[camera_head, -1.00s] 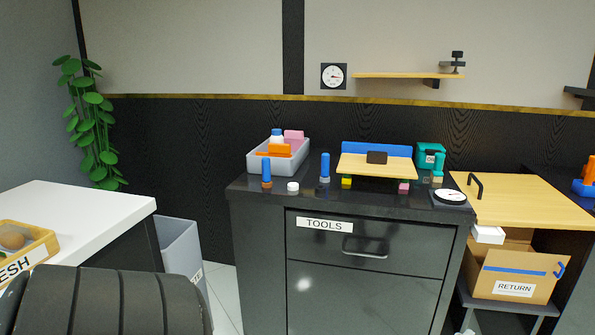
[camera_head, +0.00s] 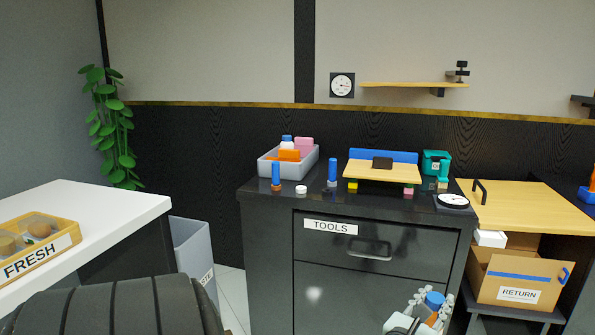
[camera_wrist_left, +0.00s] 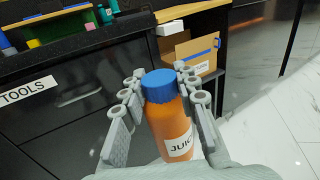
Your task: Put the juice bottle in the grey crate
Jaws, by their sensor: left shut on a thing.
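The juice bottle is orange with a blue cap and a white label; it shows in the left wrist view (camera_wrist_left: 172,128) and at the bottom edge of the head view (camera_head: 434,300). My left gripper (camera_wrist_left: 160,90) is shut on it, one finger on each side below the cap. In the head view my left gripper (camera_head: 420,314) is low in front of the black cabinet. The grey crate (camera_head: 283,171) stands on the cabinet's back left and holds an orange item, a pink item and a white bottle with a blue cap. My right gripper is out of view.
The black cabinet top (camera_head: 310,205) also bears blue-topped posts (camera_head: 332,171), a white puck (camera_head: 301,189), a wooden stand (camera_head: 383,172) and a dial (camera_head: 453,200). A RETURN box (camera_head: 515,282) is at right, a tall grey bin (camera_head: 192,250) at left.

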